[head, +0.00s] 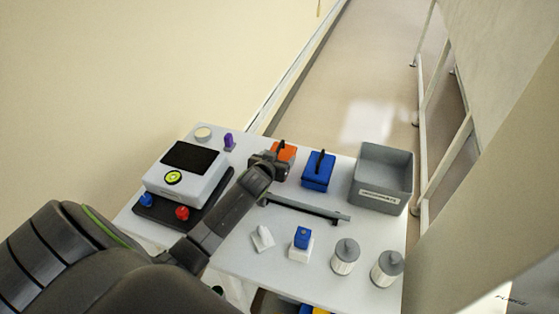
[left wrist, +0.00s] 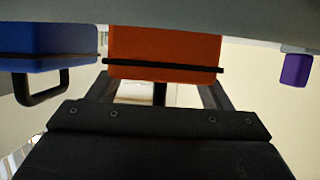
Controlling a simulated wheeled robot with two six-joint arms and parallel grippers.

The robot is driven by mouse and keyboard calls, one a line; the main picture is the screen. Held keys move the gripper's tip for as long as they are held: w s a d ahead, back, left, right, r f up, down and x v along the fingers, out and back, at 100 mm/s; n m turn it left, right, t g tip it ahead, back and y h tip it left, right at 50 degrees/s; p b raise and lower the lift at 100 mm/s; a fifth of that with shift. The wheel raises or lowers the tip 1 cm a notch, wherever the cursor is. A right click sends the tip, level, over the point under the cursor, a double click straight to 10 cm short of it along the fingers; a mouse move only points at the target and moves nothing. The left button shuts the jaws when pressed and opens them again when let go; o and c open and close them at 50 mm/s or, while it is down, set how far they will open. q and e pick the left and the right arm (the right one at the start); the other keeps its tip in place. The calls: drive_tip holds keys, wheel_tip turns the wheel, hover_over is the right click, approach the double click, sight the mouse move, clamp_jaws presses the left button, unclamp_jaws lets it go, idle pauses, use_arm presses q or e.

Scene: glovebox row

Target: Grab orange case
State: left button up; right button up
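The orange case (head: 286,149) stands on the white table behind my left gripper, which partly hides it in the head view. In the left wrist view, which looks upside down, the orange case (left wrist: 163,50) fills the upper middle, with a dark band and a dark handle stem. My left gripper (head: 270,161) is at the case. In the wrist view its two fingers (left wrist: 158,95) are spread apart, with the handle between them and a gap on each side. Whether a finger touches the case is hidden. My right gripper is not in view.
A blue case (head: 318,172) with a dark handle stands just right of the orange case. A grey bin (head: 384,178) is further right. A purple object (head: 229,141) and a scale-like device (head: 185,170) are left. A grey bar (head: 303,209) lies in front.

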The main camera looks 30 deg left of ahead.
use_arm(q)
drive_tip(key=c, duration=0.4)
drive_tip(key=shift+r, duration=0.1)
drive_tip(key=shift+c, duration=1.4)
drive_tip(key=shift+r, duration=0.1)
